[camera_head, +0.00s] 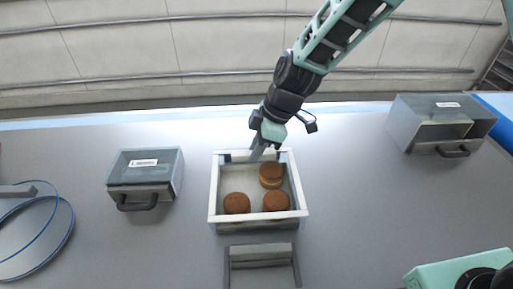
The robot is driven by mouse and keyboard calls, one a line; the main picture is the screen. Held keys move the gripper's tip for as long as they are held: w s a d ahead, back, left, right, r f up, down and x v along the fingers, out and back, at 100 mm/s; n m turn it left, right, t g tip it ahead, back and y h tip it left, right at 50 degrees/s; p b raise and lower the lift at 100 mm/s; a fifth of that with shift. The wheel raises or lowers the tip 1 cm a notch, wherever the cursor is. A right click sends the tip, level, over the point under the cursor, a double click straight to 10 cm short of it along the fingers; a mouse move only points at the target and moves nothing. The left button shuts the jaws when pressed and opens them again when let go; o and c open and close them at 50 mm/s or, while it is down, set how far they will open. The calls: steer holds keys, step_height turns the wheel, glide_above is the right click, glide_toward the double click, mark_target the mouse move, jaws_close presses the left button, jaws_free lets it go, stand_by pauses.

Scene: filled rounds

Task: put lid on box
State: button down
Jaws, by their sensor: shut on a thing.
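An open-looking clear box (258,228) stands in the middle of the table, with several brown filled rounds (271,175) inside. A pale white frame (258,216) runs around its top and the rounds show inside it. I take this frame to be the edge of a see-through lid, but cannot clearly tell it from the box's own rim. My gripper (258,151) points down at the middle of the frame's far edge and is shut there. The fingertips and the exact grip are too small to make out. I cannot tell whether the frame touches the box all around.
A grey stand (262,254) is just in front of the box. A labelled grey container with a handle (145,175) is at left, a larger one (441,122) at back right. A coiled blue cable (70,222) lies far left, a teal device (450,270) front right. Bare table (345,200) lies between.

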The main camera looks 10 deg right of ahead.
steer(key=shift+f+b, duration=0.25)
steer(key=shift+b, duration=0.1)
stand_by(0.4)
steer(key=c, duration=0.8)
jaws_free()
steer(key=shift+o, duration=0.2)
steer(key=shift+r, duration=0.15)
steer(key=shift+r+p, duration=2.05)
steer(key=shift+r, duration=1.4)
steer(key=s+d+m+h+b, duration=0.2)
steer(key=s+d+m+b, duration=0.1)
steer(key=s, duration=0.9)
steer(key=s+d+m+h+b, duration=0.2)
steer(key=s+d+m+b, duration=0.2)
steer(key=s, duration=0.8)
steer(key=d+m, duration=0.2)
steer(key=shift+s+f+m, duration=0.2)
steer(key=shift+f+m, duration=0.1)
steer(key=shift+m, duration=0.1)
